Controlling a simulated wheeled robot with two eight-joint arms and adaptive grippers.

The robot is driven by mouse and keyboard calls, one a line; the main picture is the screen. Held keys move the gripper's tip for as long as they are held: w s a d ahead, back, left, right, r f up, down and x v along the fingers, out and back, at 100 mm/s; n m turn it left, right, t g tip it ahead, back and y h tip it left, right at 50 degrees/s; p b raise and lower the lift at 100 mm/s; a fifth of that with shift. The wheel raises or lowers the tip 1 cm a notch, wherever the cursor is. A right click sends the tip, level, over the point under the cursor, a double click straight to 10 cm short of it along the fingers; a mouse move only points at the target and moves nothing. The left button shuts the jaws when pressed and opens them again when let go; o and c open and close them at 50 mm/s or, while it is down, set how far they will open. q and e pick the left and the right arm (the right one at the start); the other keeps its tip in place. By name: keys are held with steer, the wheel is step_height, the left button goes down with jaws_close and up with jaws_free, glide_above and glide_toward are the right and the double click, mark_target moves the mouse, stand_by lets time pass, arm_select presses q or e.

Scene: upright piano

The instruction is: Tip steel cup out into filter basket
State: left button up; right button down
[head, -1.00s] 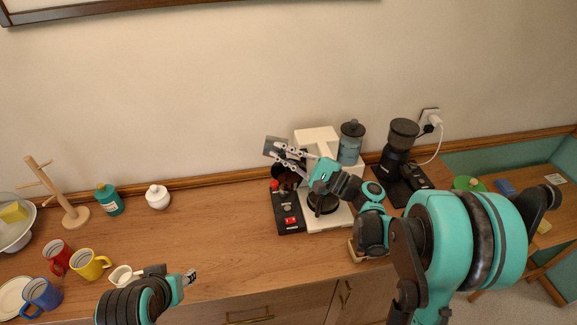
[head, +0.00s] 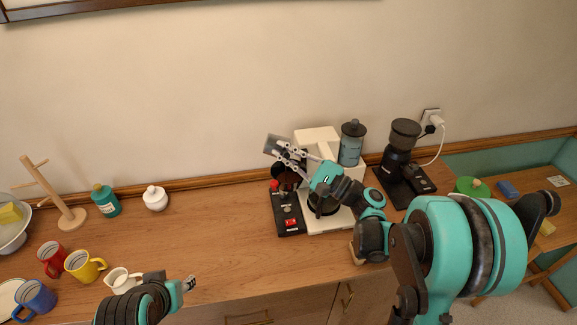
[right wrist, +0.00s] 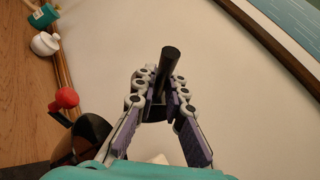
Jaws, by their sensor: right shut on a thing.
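My right gripper (head: 285,151) is shut on the small grey steel cup (head: 276,145), in front of the wall at the coffee maker's left side. The cup looks tilted in the head view. In the right wrist view the gripper (right wrist: 160,88) closes around a piece with a dark stick-like part, and the cup's inside cannot be seen. My left gripper (head: 189,284) is low at the front, apart from these things.
A black grinder (head: 395,160) stands farther right. Mugs and a white jug (head: 122,280) are at left. The counter's middle is clear.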

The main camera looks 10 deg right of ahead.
steer(key=shift+s+d+f+m+t+y+b, duration=0.1)
steer(key=shift+d+m+t+y+b, duration=0.35)
steer(key=shift+b, duration=0.75)
steer(key=shift+s+d+f+m+t+y+b, duration=0.1)
steer(key=shift+d+m+t+y+b, duration=0.1)
steer(key=shift+m+t+b, duration=0.7)
